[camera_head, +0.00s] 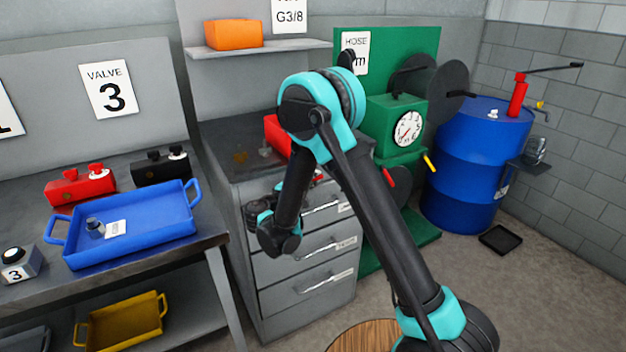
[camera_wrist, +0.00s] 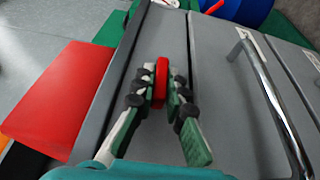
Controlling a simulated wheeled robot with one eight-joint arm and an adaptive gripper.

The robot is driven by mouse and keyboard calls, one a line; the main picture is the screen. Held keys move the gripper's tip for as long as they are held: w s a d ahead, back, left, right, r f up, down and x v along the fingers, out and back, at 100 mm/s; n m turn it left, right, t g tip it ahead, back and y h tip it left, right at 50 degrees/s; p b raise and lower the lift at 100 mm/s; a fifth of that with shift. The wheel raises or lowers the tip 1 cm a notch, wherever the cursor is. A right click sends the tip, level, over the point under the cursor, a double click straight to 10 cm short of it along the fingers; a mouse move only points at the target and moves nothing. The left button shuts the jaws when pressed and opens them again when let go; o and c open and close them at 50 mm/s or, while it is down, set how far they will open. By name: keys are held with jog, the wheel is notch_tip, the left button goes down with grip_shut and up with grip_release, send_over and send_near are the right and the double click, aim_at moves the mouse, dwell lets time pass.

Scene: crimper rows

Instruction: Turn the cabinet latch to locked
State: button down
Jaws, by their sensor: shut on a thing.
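The grey drawer cabinet (camera_head: 260,309) stands in the middle of the head view, with its drawer fronts facing the room. The red latch (camera_wrist: 161,80) is on the front near the top edge in the wrist view. It looks roughly in line with the drawer seams. My gripper (camera_wrist: 161,88) is shut on the latch, one green-and-grey finger on each side. In the head view my arm reaches to the cabinet front and covers most of the gripper and latch. No lock marking is readable.
Metal drawer handles (camera_wrist: 268,92) lie close right of the fingers in the wrist view. A red box (camera_wrist: 62,98) sits on the cabinet top. The workbench with a blue tray (camera_head: 140,246) is left; a green gauge stand (camera_head: 395,115) and blue drum (camera_head: 465,205) are right.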

jog(key=c, duration=1.6)
grip_release()
jog(key=shift+o, duration=0.2)
